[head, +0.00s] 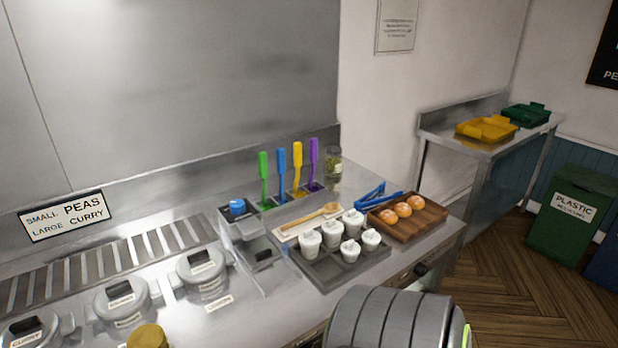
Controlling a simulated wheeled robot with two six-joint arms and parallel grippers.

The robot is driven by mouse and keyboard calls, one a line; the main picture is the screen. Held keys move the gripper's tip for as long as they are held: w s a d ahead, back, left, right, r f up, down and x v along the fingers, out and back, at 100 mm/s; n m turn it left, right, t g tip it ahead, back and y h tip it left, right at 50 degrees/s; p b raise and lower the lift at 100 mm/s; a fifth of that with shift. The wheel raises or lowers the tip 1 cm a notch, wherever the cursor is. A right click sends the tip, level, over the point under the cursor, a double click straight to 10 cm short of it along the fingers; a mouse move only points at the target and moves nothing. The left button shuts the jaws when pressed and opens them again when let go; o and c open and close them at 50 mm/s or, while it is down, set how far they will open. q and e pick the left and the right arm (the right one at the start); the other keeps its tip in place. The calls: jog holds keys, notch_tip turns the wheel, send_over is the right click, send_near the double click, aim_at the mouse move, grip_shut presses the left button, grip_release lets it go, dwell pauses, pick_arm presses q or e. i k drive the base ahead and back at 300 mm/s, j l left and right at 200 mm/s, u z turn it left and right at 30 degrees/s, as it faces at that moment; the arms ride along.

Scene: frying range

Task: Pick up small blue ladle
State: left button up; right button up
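A blue-handled utensil (282,171), which looks like the small blue ladle, stands upright in a row on the steel counter. It is between a green-handled utensil (264,178) and a yellow-handled one (297,167), with a purple-handled one (314,163) at the right end. The lower ends sit in small dark compartments, and their shape is hard to make out. Neither of my grippers shows in the head view. A large grey rounded part at the bottom right appears to be mine.
In front are a wooden spoon (312,216), several white cups (350,250) in a grey tray, blue tongs (372,194) and a wooden tray (432,216) of buns. A jar (334,170) stands right of the row. Lidded pots (203,268) line the left counter.

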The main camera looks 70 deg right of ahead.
aim_at(280, 152)
jog(key=z, duration=1.75)
jog(key=l+z, duration=0.1)
jog(key=i+l+u, duration=0.25)
jog(key=l+u, duration=0.2)
jog(key=l, duration=0.15)
jog(key=i+l+u, duration=0.25)
jog(key=k+l, duration=0.1)
